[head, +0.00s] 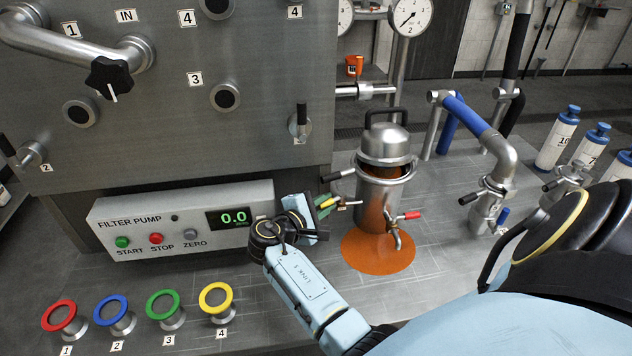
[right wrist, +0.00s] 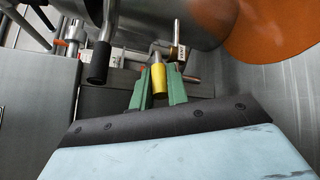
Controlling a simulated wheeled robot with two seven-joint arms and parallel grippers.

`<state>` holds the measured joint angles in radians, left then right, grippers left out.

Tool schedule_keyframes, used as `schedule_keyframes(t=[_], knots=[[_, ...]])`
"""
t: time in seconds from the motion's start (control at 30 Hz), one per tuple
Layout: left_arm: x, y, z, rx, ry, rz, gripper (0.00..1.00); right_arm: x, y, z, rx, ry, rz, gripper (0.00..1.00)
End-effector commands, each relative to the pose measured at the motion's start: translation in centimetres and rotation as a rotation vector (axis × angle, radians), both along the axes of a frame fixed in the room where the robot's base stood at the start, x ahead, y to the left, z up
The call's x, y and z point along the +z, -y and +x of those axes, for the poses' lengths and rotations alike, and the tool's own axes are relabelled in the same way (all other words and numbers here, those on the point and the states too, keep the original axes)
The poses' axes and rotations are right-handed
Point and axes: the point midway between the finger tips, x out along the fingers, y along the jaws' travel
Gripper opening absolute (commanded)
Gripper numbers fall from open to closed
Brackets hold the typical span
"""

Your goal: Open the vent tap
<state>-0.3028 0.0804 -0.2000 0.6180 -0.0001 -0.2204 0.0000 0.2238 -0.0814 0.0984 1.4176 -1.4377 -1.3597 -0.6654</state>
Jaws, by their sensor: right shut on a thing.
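A steel filter pot (head: 384,190) with a domed lid stands on the bench. Small taps sit on it: one with a red lever (head: 408,215) at the front, one with a black lever (head: 331,177) at upper left, and one with a yellow lever (head: 328,203) at lower left. My right gripper (head: 322,205) is left of the pot, its green fingers shut on the yellow lever. In the right wrist view the yellow lever (right wrist: 159,80) stands between the fingers, and a black lever (right wrist: 98,62) hangs to the left. My left gripper is not in view.
Orange liquid (head: 378,252) is pooled under the pot. A filter pump box (head: 185,222) reading 0.0 stands left of my right gripper, with several coloured ring knobs in front. A blue-sleeved pipe (head: 468,115) and blue-capped bottles (head: 557,140) stand to the right.

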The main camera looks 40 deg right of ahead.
Motion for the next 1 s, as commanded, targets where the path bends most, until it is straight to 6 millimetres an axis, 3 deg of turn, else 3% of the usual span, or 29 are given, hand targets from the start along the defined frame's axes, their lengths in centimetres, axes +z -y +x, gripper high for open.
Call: schedule_keyframes(t=[0.4,0.43,0.6,1.0], knots=[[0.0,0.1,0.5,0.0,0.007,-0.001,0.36,0.0,0.2,-0.1,-0.011,0.0,-0.001,0.0],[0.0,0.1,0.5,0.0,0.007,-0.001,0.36,0.0,0.2,-0.1,-0.011,0.0,-0.001,0.17],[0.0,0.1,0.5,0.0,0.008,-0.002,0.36,0.0,0.2,-0.1,-0.01,0.0,-0.001,0.38],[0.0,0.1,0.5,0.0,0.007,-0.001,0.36,0.2,-0.8,-0.2,-0.008,0.0,0.0,0.38]])
